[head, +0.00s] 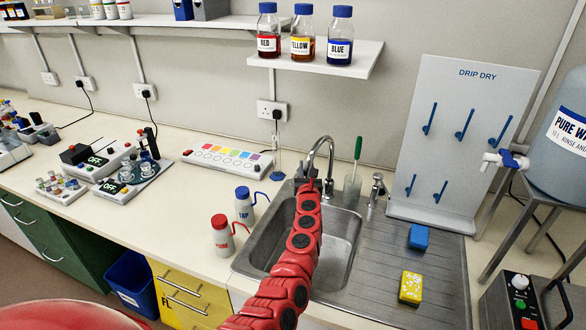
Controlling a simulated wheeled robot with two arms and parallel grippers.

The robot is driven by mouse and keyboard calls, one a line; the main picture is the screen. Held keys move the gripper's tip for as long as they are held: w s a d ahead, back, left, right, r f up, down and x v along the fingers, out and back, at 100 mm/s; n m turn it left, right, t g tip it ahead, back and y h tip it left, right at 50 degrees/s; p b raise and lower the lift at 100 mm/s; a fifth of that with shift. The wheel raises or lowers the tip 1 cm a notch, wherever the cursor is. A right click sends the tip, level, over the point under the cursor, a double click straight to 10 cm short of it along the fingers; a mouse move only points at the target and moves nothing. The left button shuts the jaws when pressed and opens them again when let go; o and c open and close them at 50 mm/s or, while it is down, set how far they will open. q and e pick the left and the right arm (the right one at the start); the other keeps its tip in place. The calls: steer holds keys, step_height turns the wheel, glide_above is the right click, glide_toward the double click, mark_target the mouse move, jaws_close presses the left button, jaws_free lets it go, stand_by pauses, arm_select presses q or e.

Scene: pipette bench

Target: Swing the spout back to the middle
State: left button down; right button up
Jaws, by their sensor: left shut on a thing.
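The metal spout (331,149) is a tall arched tap at the back of the steel sink (345,243). It curves over to the left and its outlet end hangs down above the back left part of the bowl. My left gripper (309,184) is at this outlet end and is shut on the spout. My red arm reaches up across the bowl, so the fingers and part of the bowl are hidden. My right gripper is not in view.
PURE (223,240) and TAP (244,206) wash bottles stand left of the sink. A brush in a beaker (352,188) and a small tap (376,187) stand right of the spout. A blue sponge (418,237) and yellow sponge (411,287) lie on the drainer.

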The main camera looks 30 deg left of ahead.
arm_select(q)
steer(key=shift+s+d+n+g+y+b, duration=0.2)
steer(key=shift+d+n+g+y+b, duration=1.05)
steer(key=shift+b, duration=1.15)
steer(key=shift+d+t+y, duration=0.25)
steer(key=shift+d+y, duration=0.1)
steer(key=c, duration=0.7)
jaws_free()
steer(key=b+v, duration=0.4)
steer(key=v, duration=1.3)
steer(key=shift+s, duration=0.15)
